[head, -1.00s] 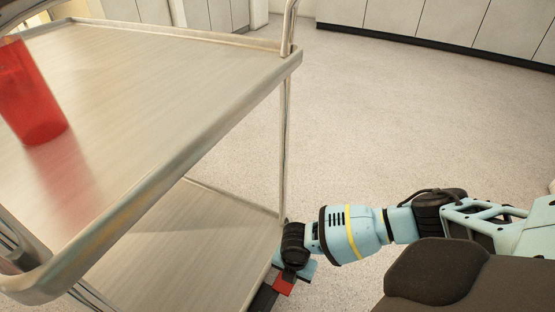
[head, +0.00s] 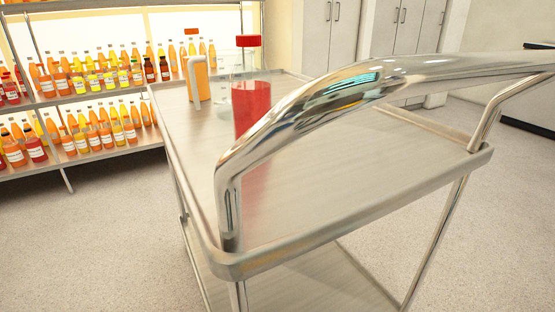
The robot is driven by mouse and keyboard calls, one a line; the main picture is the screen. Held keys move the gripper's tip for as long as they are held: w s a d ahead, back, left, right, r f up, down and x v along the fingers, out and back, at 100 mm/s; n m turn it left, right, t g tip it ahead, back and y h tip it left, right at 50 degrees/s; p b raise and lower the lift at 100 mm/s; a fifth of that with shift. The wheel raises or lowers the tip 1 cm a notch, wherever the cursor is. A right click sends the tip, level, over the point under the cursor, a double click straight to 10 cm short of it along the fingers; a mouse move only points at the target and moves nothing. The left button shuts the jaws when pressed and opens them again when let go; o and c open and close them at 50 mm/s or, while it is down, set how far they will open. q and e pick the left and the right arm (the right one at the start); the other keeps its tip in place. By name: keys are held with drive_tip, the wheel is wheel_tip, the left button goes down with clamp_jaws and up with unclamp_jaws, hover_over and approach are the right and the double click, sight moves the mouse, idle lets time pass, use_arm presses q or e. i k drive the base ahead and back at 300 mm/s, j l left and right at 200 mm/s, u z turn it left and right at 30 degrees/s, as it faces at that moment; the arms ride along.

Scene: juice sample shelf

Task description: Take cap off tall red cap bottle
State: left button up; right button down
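A tall clear bottle (head: 251,104) with red liquid stands upright on the top shelf of the metal cart (head: 350,170). Its red cap (head: 248,41) sits on top of its neck. The cart's handle (head: 330,95) crosses in front and hides the lower part of the bottle. Neither of my grippers is in the head view now.
An orange bottle (head: 199,80) and a clear glass vessel (head: 224,98) stand behind the red one on the cart. Shelves (head: 80,154) with several juice bottles stand at the back left. The cart top's right side is bare. Open floor (head: 490,230) lies right.

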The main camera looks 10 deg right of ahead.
sight(251, 81)
drive_tip(key=k+j, duration=0.7)
